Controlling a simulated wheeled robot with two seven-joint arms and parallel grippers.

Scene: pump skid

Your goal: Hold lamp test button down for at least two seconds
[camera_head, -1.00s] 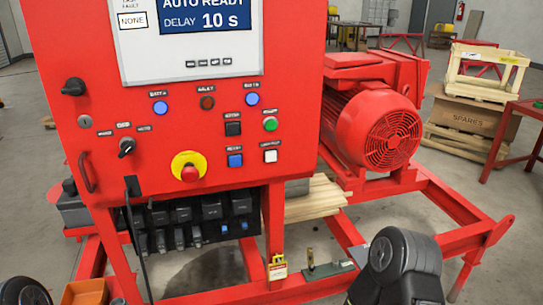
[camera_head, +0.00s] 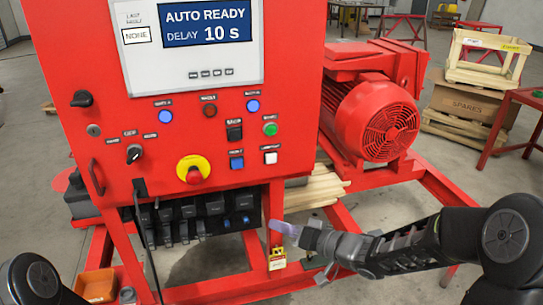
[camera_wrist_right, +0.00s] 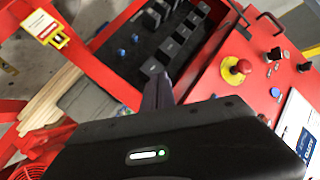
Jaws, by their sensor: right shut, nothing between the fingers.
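My right gripper (camera_head: 276,232) is shut and empty, below the button and in front of the frame post, apart from the panel face. Its closed fingers also show in the right wrist view (camera_wrist_right: 158,90), pointing toward the panel's lower part. I cannot make out the white button in that view. Only part of my left arm shows at the lower left; its gripper is out of view.
A blue button (camera_head: 237,163), a green button (camera_head: 270,129) and a red emergency stop (camera_head: 194,172) on a yellow ring are close by. A yellow padlock tag (camera_head: 278,260) hangs on the post below my right gripper. The red motor (camera_head: 375,120) stands to the right.

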